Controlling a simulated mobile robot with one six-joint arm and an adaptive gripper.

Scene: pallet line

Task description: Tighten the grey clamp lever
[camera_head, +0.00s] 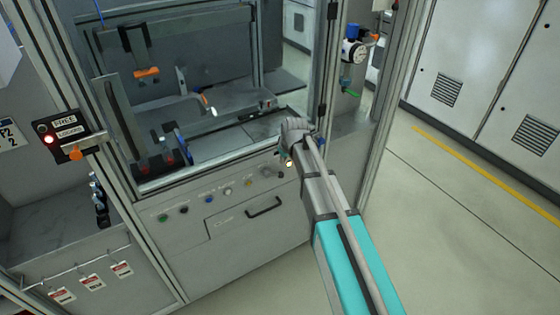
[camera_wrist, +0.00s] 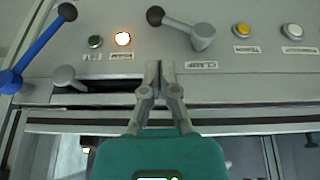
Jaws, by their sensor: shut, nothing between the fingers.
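The grey clamp lever (camera_wrist: 182,27) shows in the upper middle of the wrist view. Its round hub is at the right, and its arm runs up and left to a black ball knob. A label, upside down in this view, is on the panel below the hub. My gripper (camera_wrist: 158,68) has its two fingers together, with nothing between them. The fingertips appear below and left of the lever hub and apart from the lever. In the head view my arm reaches to the panel's right end and hides most of that area.
A drawer handle (camera_head: 264,206) sticks out below.

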